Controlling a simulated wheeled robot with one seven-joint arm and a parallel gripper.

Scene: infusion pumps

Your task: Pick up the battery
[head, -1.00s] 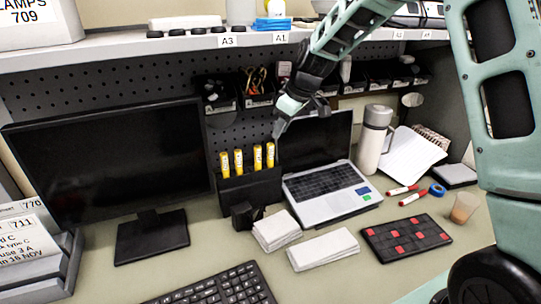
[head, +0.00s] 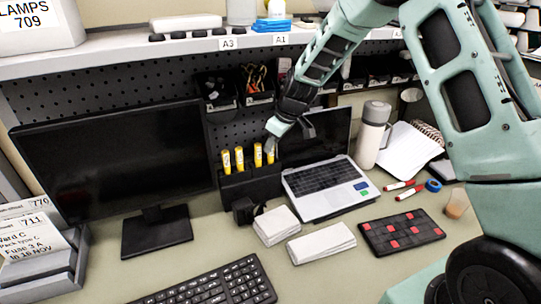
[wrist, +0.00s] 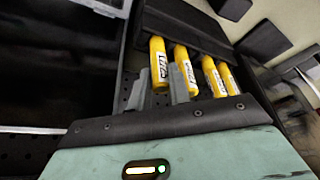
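Several yellow batteries with white labels stand upright in a row in a black holder (head: 250,184). My gripper (head: 271,142) is at the top of the rightmost battery (head: 270,157) in the head view and partly covers it. In the wrist view, the gripper's two grey fingers (wrist: 159,88) are apart. The leftmost battery there (wrist: 158,60) lines up with the gap between them. The second battery (wrist: 185,68) is just right of the right finger. I cannot tell whether either finger touches a battery.
An open laptop (head: 325,190) is right of the holder, and a large black monitor (head: 110,155) is left of it. Small bins hang on the pegboard (head: 225,130) behind. White cloths (head: 321,243) and a keyboard (head: 215,288) lie in front.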

